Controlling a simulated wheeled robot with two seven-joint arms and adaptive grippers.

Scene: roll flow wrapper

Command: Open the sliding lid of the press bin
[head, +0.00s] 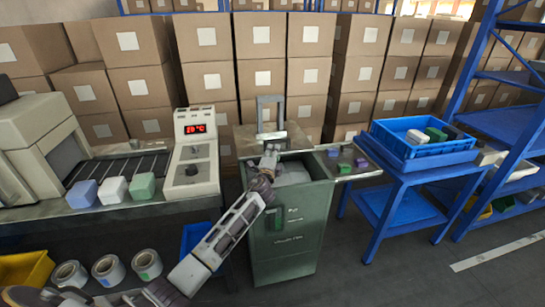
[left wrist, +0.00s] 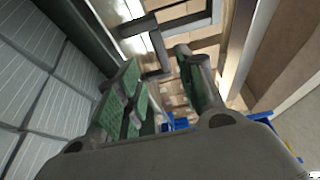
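The green press bin (head: 287,240) stands in the middle of the head view. Its top is partly open: a grey inside (head: 293,173) shows at the front, and the flat lid (head: 262,136) lies toward the back. An upright grey frame-shaped handle (head: 270,100) stands at the lid. My left gripper (head: 270,155) is over the bin's top left, close to the lid's front edge. In the left wrist view its green-padded fingers (left wrist: 160,75) are apart, with a dark grey frame (left wrist: 165,35) just beyond them. I cannot tell whether they touch it. My right gripper is not in view.
A machine with a red display (head: 195,129) and colored blocks (head: 114,189) stands left of the bin. A side shelf with small blocks (head: 345,168) and a blue tray (head: 415,145) on a blue stand are at right. Stacked cartons (head: 260,78) fill the back.

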